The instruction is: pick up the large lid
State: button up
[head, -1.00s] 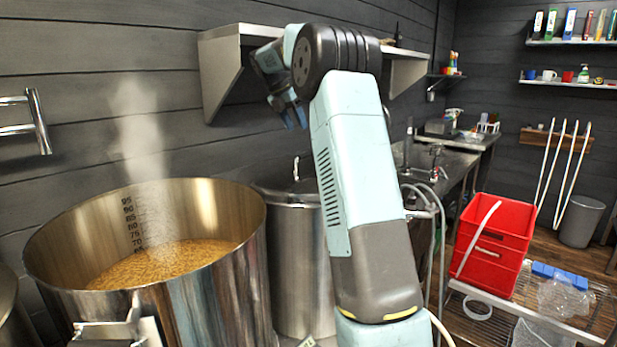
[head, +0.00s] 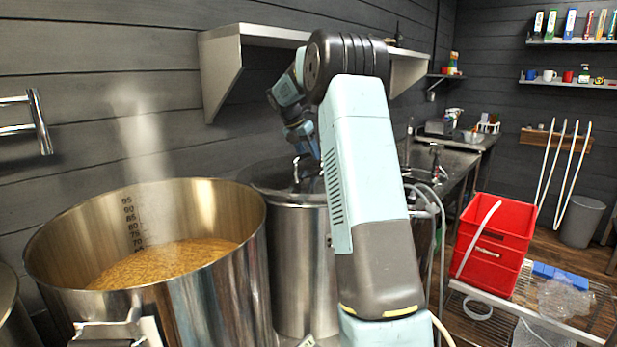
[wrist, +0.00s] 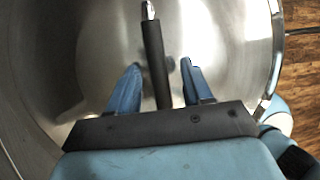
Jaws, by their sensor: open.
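The large lid (head: 268,181) is a round metal disc on top of the tall steel pot (head: 297,260), behind and right of the open kettle. Its handle (head: 296,170) stands up from the top. My gripper (head: 308,150) is over the lid and pointing down, partly hidden by my own arm in the head view. In the wrist view the lid (wrist: 90,50) fills most of the picture. A dark handle bar (wrist: 155,50) with a shiny end runs between the two blue fingers of my gripper (wrist: 158,75). The fingers are open, with a gap on either side of the bar.
A large open kettle (head: 200,280) of steaming grain stands at left, close to the pot. A steel wall shelf (head: 225,75) hangs above and behind the lid. A red crate (head: 495,240) sits on a rack at right. Hoses and a sink counter are behind my arm.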

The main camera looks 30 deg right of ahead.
jog(key=shift+d+f, duration=0.3)
jog(key=shift+f, duration=0.35)
grip_shut()
jog(key=shift+r, duration=0.15)
